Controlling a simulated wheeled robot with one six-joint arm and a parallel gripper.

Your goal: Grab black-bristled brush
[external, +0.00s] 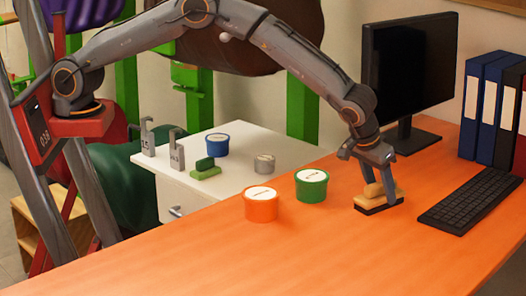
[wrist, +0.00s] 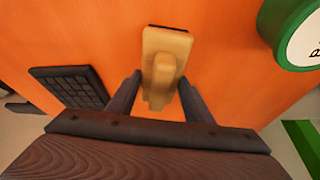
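The black-bristled brush (external: 378,200) has a tan wooden body and handle with a dark bristle layer underneath. It rests bristles down on the orange desk, left of the keyboard. It also shows in the wrist view (wrist: 167,50), with its raised handle towards me. My gripper (external: 376,177) points down right at the brush. In the wrist view my gripper (wrist: 160,84) has its fingers apart, one on each side of the handle, with a gap showing on both sides. The bristles are mostly hidden from the wrist view.
A green tub (external: 311,187) and an orange tub (external: 261,204) stand left of the brush. A keyboard (external: 470,205) lies right, and a monitor (external: 408,70) stands behind. A green brush (external: 205,171) sits on the white cabinet (external: 280,150). The desk's front is clear.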

